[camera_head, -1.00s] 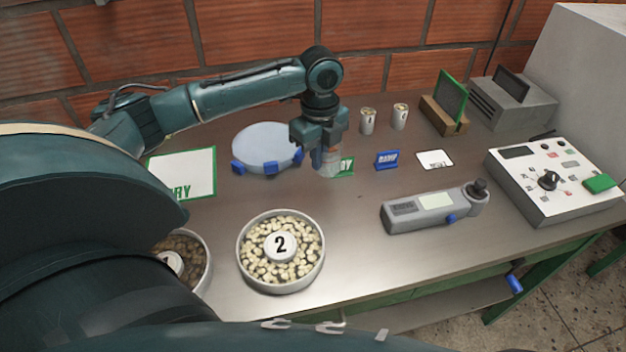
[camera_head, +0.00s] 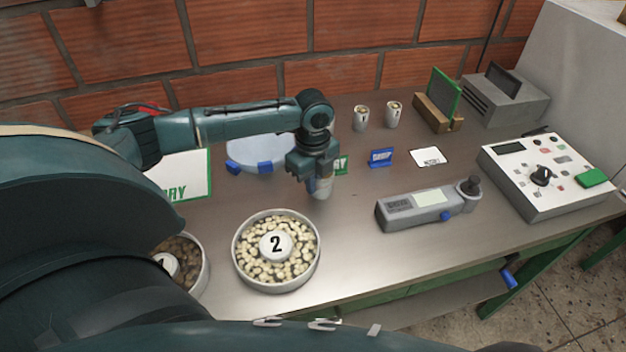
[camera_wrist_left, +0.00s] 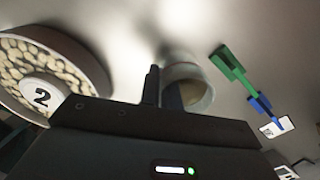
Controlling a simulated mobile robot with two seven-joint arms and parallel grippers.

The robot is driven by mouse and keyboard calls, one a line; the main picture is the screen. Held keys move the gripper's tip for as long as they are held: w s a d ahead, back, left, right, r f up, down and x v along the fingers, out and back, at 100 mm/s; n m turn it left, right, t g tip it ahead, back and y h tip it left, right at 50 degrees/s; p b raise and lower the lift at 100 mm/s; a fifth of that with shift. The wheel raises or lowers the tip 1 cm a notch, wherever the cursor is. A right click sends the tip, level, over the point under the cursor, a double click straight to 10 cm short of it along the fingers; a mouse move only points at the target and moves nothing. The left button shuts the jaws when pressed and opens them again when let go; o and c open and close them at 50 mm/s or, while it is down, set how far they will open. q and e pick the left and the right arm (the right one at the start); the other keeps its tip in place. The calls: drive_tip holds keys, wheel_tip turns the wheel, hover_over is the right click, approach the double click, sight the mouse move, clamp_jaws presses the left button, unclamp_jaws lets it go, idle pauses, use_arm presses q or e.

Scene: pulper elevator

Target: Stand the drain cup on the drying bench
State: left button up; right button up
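The drain cup (camera_head: 322,188) is a small, pale, partly see-through cup below my left gripper (camera_head: 318,178) in the head view. In the left wrist view the cup (camera_wrist_left: 200,94) is seen from above, its mouth facing the camera. The dark fingers of my left gripper (camera_wrist_left: 162,90) are at its left wall, seemingly one outside and one inside, pinching the wall. The steel bench top (camera_head: 350,235) lies under it; I cannot tell whether the cup's bottom touches it. My right gripper is not in view.
A round pan of beans marked 2 (camera_head: 262,274) stands at front left. A pale blue-footed disc (camera_head: 255,150), a green-edged card (camera_head: 185,175), a blue sign (camera_head: 381,157) and a grey handheld meter (camera_head: 415,208) surround the gripper. Bare steel lies in front.

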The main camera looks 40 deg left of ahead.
use_arm(q)
drive_tip(key=o, duration=0.4)
drive_tip(key=shift+r, duration=0.1)
wheel_tip(320, 180, up, 12)
drive_tip(key=shift+r, duration=0.1)
idle(0.4)
idle(0.4)
